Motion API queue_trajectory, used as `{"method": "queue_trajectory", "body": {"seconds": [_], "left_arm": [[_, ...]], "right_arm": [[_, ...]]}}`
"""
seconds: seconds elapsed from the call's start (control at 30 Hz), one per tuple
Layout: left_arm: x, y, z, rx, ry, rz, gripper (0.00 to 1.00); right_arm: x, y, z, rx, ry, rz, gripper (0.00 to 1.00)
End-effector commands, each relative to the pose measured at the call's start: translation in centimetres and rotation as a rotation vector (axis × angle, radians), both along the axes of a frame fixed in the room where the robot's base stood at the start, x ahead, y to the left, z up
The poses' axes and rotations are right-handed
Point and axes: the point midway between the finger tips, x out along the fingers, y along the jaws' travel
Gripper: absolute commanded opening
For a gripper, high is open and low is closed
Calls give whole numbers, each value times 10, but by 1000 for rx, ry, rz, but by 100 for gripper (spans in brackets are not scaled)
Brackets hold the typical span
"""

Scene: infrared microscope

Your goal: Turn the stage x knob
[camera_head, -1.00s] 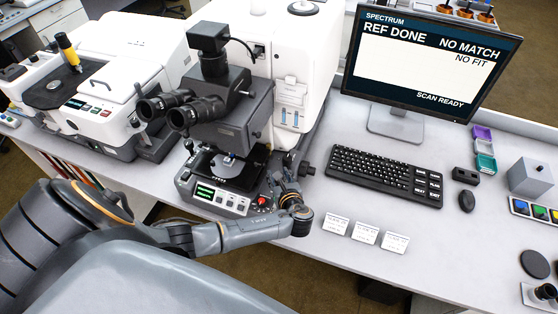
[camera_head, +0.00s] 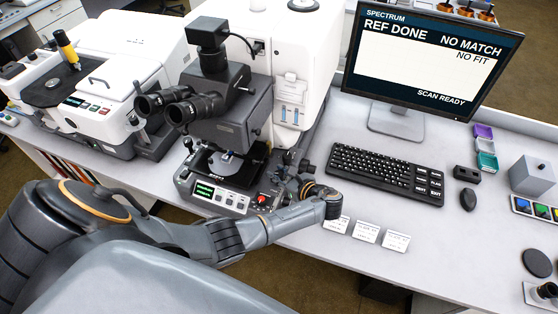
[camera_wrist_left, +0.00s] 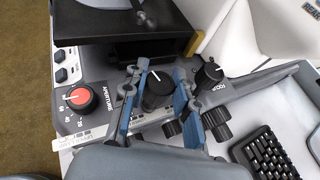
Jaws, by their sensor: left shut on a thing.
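A black knob with a white line on its top (camera_wrist_left: 157,86) stands at the right side of the microscope base in the left wrist view. My left gripper (camera_wrist_left: 160,80) has its blue-grey fingers on either side of this knob and is shut on it. I cannot read a label that names it as the stage x knob. In the head view my left gripper (camera_head: 284,182) is at the right front of the microscope (camera_head: 232,112), where my wrist partly hides the knobs. The dark stage (camera_head: 238,170) sits under the microscope head. My right gripper is not in view.
A second black knob (camera_wrist_left: 208,74) stands close to the right finger. A red knob (camera_wrist_left: 78,97) is on the front panel to the left. The keyboard (camera_head: 385,174) and small white cards (camera_head: 366,231) lie right of my wrist.

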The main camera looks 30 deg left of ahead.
Motion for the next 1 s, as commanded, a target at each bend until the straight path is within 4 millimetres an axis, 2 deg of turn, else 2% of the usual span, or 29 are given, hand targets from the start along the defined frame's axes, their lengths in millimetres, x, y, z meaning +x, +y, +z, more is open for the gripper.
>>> {"method": "queue_trajectory", "body": {"seconds": [0.07, 0.1, 0.2, 0.5, 0.63, 0.77, 1.0], "left_arm": [[0, 0, 0, 0, -1, -1, 0], [0, 0, 0, -1, -2, 0, 30], [0, 1, 0, 0, -1, -1, 51], [0, 0, 0, 0, -1, -2, 52], [-2, -7, 3, -2, -2, -2, 52], [-7, -27, 11, -4, -3, -4, 52], [-21, -73, 31, -4, -2, -3, 52]], "right_arm": [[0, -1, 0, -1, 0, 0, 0], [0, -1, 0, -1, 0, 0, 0], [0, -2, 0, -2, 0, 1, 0], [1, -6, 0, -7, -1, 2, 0], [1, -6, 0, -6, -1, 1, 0], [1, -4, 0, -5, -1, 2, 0], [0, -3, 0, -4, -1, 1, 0]]}}
